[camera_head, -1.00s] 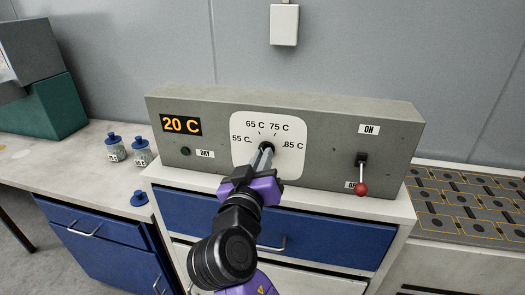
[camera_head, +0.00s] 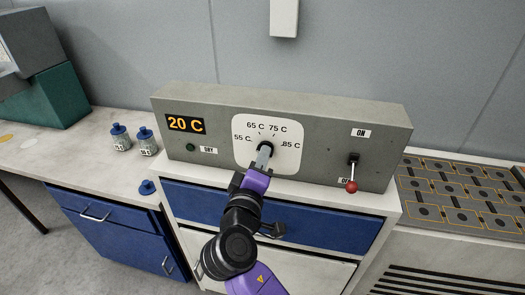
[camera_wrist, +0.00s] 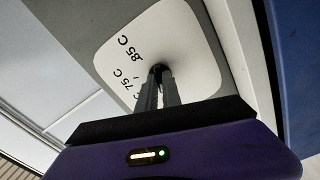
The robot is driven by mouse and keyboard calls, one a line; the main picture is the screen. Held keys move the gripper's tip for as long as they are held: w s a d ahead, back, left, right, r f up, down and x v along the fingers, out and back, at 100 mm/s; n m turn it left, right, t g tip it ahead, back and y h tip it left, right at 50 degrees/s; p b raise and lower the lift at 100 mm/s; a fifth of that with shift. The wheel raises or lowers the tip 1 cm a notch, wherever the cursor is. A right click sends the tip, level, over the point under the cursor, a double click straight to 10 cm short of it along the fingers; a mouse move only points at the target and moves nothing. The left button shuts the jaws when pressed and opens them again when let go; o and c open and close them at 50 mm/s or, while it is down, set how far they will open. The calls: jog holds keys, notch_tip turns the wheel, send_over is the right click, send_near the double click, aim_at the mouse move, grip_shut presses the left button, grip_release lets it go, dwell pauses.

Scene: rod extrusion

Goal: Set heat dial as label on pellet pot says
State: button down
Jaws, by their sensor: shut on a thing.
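The heat dial's dark knob (camera_head: 266,146) sits at the centre of a white scale plate (camera_head: 245,155) marked 55, 65, 75 and 85 C. My gripper (camera_head: 264,153) is at the knob with its jaws closed on it. The wrist view shows the fingers (camera_wrist: 157,88) meeting the knob, beside the 75 C and 85 C marks. The fingers hide most of the knob, so its pointing direction cannot be told. Two pellet pots with blue lids, a left pot (camera_head: 121,141) and a right pot (camera_head: 147,145), stand on the left bench. Their labels are too small to read surely.
The grey control box shows 20 C on its display (camera_head: 185,124). A red-tipped lever (camera_head: 352,186) points down at OFF. A loose blue lid (camera_head: 147,187) lies on the bench left of the box. A patterned tray (camera_head: 462,185) is at right.

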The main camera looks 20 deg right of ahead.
jog(key=shift+f+n+p, duration=0.1)
jog(key=shift+n+p, duration=0.2)
jog(key=shift+n, duration=0.3)
jog(key=c, duration=1.5)
grip_release()
jog(key=b+v, duration=0.1)
jog(key=v, duration=0.7)
jog(key=shift+b, duration=0.3)
